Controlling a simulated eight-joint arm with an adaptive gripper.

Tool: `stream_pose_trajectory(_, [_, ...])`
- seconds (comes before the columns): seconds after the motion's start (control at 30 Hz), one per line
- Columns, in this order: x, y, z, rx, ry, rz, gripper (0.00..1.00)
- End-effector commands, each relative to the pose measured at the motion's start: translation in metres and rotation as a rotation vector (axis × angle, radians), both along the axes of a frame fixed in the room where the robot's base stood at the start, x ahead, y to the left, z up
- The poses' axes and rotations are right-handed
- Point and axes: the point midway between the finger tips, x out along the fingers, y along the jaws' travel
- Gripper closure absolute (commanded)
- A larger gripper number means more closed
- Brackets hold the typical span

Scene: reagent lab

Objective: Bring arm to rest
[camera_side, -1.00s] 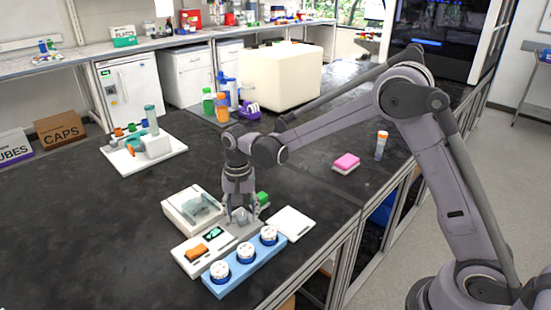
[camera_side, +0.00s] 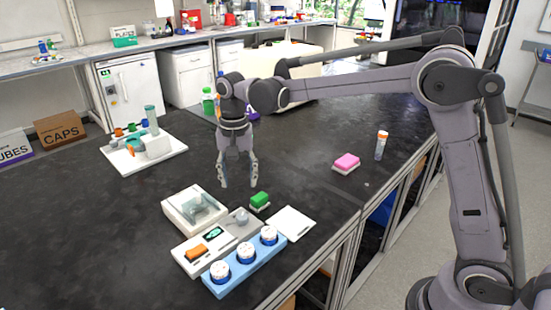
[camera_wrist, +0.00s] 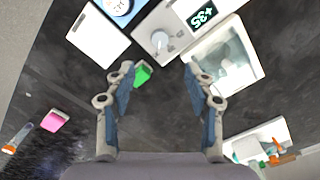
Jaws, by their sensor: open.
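My gripper (camera_side: 238,184) is open and empty, pointing down above the black bench, behind the group of devices. It also shows in the wrist view (camera_wrist: 158,75), with its two fingers apart and nothing between them. In the side view, a green block on a white base (camera_side: 260,201) stands on the bench just right of and below the gripper. In the wrist view the green block (camera_wrist: 142,74) shows beside the left finger, partly hidden by it.
Near the gripper are a white device with a clear part (camera_side: 195,208), a display unit with a knob (camera_side: 203,240), a blue rack with white round pieces (camera_side: 245,262) and a white plate (camera_side: 291,223). A pink block (camera_side: 346,162) and an orange-capped tube (camera_side: 381,145) stand to the right.

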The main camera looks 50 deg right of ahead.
Motion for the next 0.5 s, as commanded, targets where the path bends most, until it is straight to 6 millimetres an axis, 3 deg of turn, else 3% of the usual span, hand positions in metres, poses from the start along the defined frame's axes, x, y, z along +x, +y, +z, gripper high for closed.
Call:
stream_pose_trajectory(0.3, [-0.002,-0.001,0.002,0.001,-0.006,0.007,0.46])
stream_pose_trajectory(0.5, [-0.026,-0.013,0.021,0.007,-0.075,0.088,0.46])
